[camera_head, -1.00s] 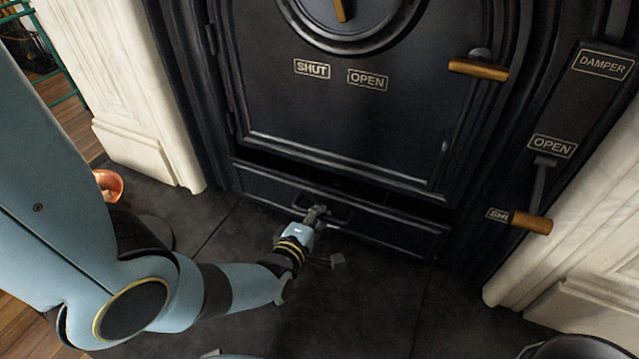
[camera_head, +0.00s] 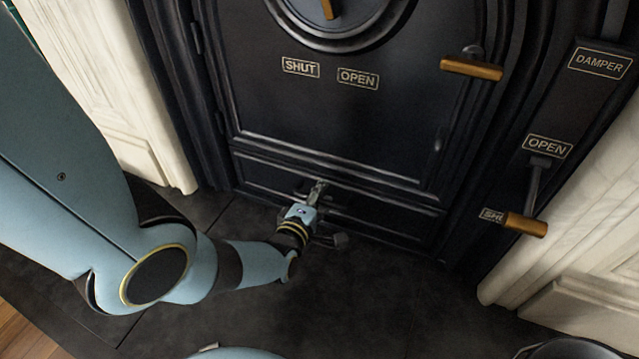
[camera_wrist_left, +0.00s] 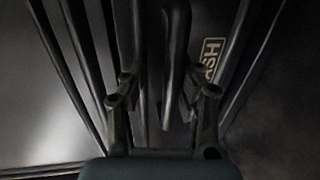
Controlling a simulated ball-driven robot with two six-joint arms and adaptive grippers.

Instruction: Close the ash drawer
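The ash drawer (camera_head: 385,222) is the low black panel under the stove door. Its front looks flush or nearly flush with the stove; a small gap is hard to tell. My left gripper (camera_head: 317,190) is at the drawer's front, over its handle, and partly hides it. In the left wrist view, the two fingers (camera_wrist_left: 158,92) stand apart with a dark bar (camera_wrist_left: 173,65), apparently the handle, between them. A gap shows on the bar's left side; firm contact cannot be seen. The drawer's label (camera_wrist_left: 211,60) shows beside the right finger. My right gripper is out of view.
The stove door (camera_head: 340,110) above has a wooden-handled latch (camera_head: 471,68). A damper lever (camera_head: 525,224) stands at the right. Pale marble pillars (camera_head: 120,100) flank the stove. A metal bucket rim (camera_head: 568,347) shows at the lower right. The dark hearth (camera_head: 400,300) in front is clear.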

